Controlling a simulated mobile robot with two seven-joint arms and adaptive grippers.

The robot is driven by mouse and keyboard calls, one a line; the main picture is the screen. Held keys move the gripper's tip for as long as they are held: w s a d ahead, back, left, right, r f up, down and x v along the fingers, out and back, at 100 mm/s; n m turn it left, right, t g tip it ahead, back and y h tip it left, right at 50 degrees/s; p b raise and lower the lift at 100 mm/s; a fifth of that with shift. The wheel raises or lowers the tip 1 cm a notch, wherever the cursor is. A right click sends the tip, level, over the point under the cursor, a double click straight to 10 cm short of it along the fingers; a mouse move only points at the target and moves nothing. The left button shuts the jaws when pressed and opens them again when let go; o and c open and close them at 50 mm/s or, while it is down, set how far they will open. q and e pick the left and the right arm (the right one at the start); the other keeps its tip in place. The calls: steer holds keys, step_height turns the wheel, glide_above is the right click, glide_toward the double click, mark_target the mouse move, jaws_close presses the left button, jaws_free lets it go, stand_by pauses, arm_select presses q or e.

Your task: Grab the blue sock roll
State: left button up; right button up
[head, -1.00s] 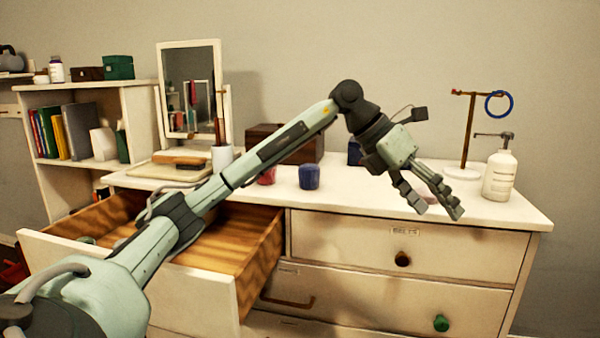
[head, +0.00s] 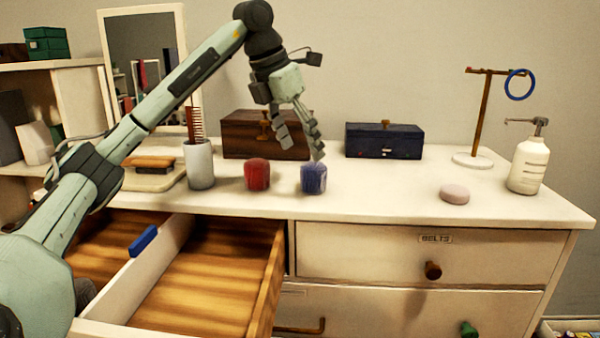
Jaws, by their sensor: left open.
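The blue sock roll (head: 314,179) stands on the white dresser top, just right of the red sock roll (head: 257,174). My left gripper (head: 301,155) is open, its fingers pointing down. In the head view its fingertips appear just above and slightly left of the blue roll, with one fingertip overlapping the roll's top edge. I cannot tell whether they touch. My right gripper does not show.
A brown wooden box (head: 240,137) and a dark blue box (head: 384,141) stand behind. A white cup with a comb (head: 199,165) is at left. A pink soap-like piece (head: 455,194) and a pump bottle (head: 528,165) are at right. The divided drawer (head: 205,290) is open below.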

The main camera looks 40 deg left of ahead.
mark_target(312, 164)
arm_select(q)
steer(key=shift+a+f, duration=0.1)
steer(key=shift+a, duration=0.15)
steer(key=shift+w+f, duration=0.15)
steer(key=shift+f, duration=0.15)
steer(key=x, duration=0.6)
steer(key=shift+w+d+f, duration=0.2)
steer(key=shift+w+d, duration=0.2)
steer(key=shift+w, duration=0.15)
steer(key=shift+c, duration=0.5)
steer(key=c, duration=1.1)
steer(key=shift+r, duration=0.1)
steer(key=shift+c, duration=0.2)
